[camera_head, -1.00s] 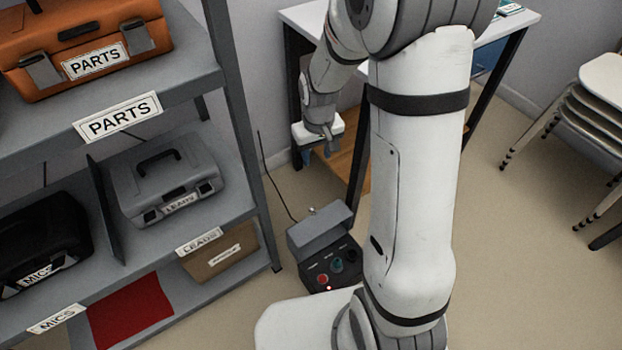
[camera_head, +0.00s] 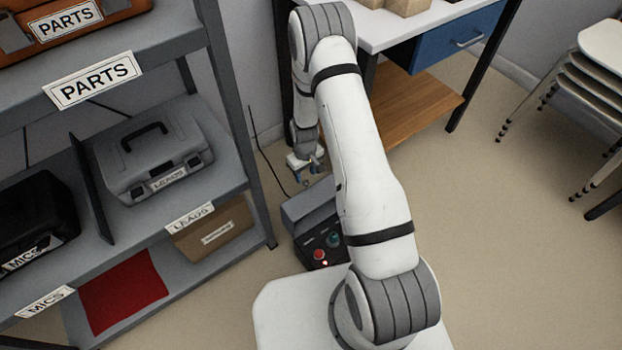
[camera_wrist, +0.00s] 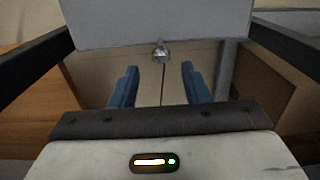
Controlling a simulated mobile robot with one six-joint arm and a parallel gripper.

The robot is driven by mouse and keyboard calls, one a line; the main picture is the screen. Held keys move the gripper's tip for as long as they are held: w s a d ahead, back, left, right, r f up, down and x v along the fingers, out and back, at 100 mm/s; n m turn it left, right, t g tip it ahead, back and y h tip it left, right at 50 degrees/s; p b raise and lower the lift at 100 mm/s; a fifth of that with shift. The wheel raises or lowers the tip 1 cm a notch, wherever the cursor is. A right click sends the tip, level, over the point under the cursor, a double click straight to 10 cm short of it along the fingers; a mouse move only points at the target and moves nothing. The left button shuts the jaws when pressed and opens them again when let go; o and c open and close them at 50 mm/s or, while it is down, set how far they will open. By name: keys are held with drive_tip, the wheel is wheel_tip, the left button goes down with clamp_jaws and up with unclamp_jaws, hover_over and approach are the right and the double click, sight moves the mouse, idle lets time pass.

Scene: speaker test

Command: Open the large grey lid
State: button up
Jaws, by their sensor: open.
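The large grey lid (camera_head: 308,198) covers the back part of a dark control box (camera_head: 318,238) on the floor; it looks down, and my arm hides its right part. In the wrist view the grey panel (camera_wrist: 150,22) fills the top, with a silver knob (camera_wrist: 161,50) at its lower edge. My gripper (camera_head: 316,167) is just behind the box in the head view, pointing down. In the wrist view my gripper (camera_wrist: 158,82) has its two blue fingers apart and empty. The knob lies beyond the gap between them, apart from both.
A shelf unit (camera_head: 230,110) with a grey case (camera_head: 160,165) stands to the left. A table (camera_head: 385,38) with a blue drawer (camera_head: 460,38) and wooden lower shelf (camera_head: 410,110) is behind. A thin cable (camera_head: 255,150) rises near the box.

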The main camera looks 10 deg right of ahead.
sight(306, 181)
drive_tip(key=shift+f+b, duration=0.4)
drive_tip(key=shift+f, duration=1.5)
clamp_jaws()
